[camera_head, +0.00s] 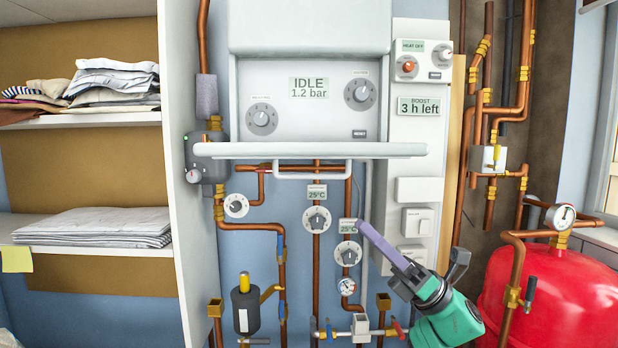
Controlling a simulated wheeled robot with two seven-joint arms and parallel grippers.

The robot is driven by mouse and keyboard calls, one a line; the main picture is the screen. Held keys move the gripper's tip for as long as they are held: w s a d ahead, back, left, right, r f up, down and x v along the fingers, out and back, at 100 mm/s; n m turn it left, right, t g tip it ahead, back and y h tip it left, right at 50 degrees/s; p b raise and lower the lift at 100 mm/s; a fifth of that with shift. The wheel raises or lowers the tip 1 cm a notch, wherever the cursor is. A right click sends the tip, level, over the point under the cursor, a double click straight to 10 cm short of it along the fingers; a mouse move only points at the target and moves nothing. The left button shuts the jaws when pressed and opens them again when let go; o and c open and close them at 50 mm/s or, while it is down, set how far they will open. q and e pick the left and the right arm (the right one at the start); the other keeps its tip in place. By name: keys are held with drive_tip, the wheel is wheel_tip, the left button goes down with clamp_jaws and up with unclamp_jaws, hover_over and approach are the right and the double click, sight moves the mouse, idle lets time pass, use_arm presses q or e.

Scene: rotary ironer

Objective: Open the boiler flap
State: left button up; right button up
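The boiler (310,60) is a white unit on the wall. Its flap (310,150) appears lowered: it juts out as a flat white panel below the exposed control face, with a bar handle (312,175) under its front edge. The control face shows two dials, and its display (309,88) reads IDLE 1.2 bar. My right gripper (428,268) is below and right of the flap, clear of the handle. Its dark fingers look spread. A long lavender strip extends from it up and left; I cannot tell exactly what it is. My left gripper is out of view.
Copper pipes, round dials and valves (317,219) fill the wall below the boiler. A white switch panel (418,150) is to its right. A red tank (555,295) with a gauge stands at lower right. Shelves with folded laundry (95,225) are at left.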

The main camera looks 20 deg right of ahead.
drive_tip(key=p, duration=0.3)
approach(314, 176)
drive_tip(key=r, duration=0.1)
drive_tip(key=p+x, duration=0.2)
drive_tip(key=x, duration=0.2)
drive_tip(key=p+x, duration=0.2)
drive_tip(key=x, duration=0.2)
drive_tip(key=shift+w+a+f, duration=0.1)
drive_tip(key=shift+w+a, duration=0.1)
drive_tip(key=shift+w, duration=0.3)
drive_tip(key=shift+a+r, duration=0.3)
drive_tip(key=shift+a, duration=0.15)
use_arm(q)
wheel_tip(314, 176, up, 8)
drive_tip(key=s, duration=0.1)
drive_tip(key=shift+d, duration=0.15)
use_arm(e)
drive_tip(key=shift+w+f, duration=0.1)
drive_tip(key=shift+w, duration=0.05)
clamp_jaws()
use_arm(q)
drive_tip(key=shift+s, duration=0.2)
